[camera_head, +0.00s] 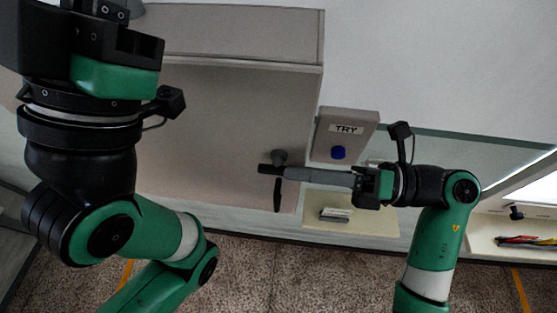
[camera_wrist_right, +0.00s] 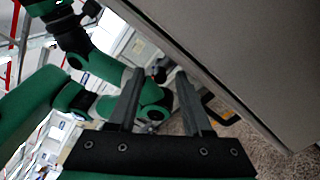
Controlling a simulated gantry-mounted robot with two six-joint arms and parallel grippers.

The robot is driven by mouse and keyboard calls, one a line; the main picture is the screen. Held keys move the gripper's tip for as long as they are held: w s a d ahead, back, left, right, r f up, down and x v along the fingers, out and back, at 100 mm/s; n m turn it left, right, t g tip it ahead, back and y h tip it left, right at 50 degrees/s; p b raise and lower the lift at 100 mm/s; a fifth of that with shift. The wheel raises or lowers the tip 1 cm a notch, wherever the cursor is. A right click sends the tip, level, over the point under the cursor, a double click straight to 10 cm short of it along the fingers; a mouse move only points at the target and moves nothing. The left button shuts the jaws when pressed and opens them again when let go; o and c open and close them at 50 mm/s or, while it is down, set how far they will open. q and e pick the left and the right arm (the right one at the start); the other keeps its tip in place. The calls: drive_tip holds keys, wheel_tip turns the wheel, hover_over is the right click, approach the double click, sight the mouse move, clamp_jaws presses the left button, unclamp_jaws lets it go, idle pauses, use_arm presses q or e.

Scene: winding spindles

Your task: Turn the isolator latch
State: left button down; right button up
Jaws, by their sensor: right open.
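The isolator latch shows in the head view as a dark, narrow handle (camera_head: 278,196) hanging down on the front of the grey-beige cabinet (camera_head: 235,110).
A grey box marked TRY with a blue button (camera_head: 338,152) is beside the cabinet, just above my right gripper. Another shelf (camera_head: 485,245) at right holds coloured items. Speckled floor is open below.

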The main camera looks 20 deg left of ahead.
sight(278, 169)
drive_tip(key=shift+p+x, duration=0.3)
drive_tip(key=shift+x, duration=1.7)
drive_tip(key=shift+d, duration=0.1)
clamp_jaws()
